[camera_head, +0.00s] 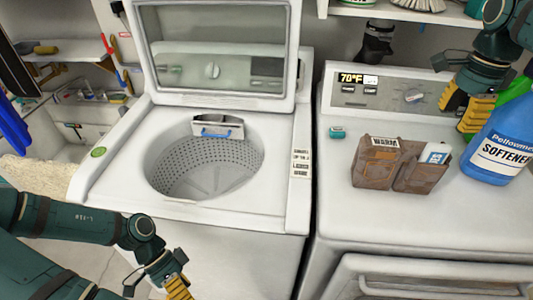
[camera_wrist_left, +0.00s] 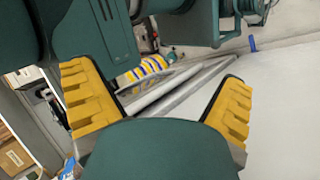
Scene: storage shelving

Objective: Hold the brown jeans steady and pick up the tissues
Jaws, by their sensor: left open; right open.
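A white and blue packet that looks like the tissues (camera_head: 436,153) sticks up from the right part of the jeans. My right gripper (camera_head: 466,106) is open and empty above the machine's rear right, up and right of the jeans, not touching them. My left gripper (camera_head: 172,290) is low in front of the left washer, far from the jeans, partly cut off by the frame. In the left wrist view its yellow fingers (camera_wrist_left: 160,85) stand apart with nothing held.
A blue softener bottle (camera_head: 497,145) stands right of the jeans, close to my right gripper, with a green container behind it. A small teal item (camera_head: 337,132) lies left of the jeans. The left washer's lid (camera_head: 215,50) is raised. The machine top in front of the jeans is clear.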

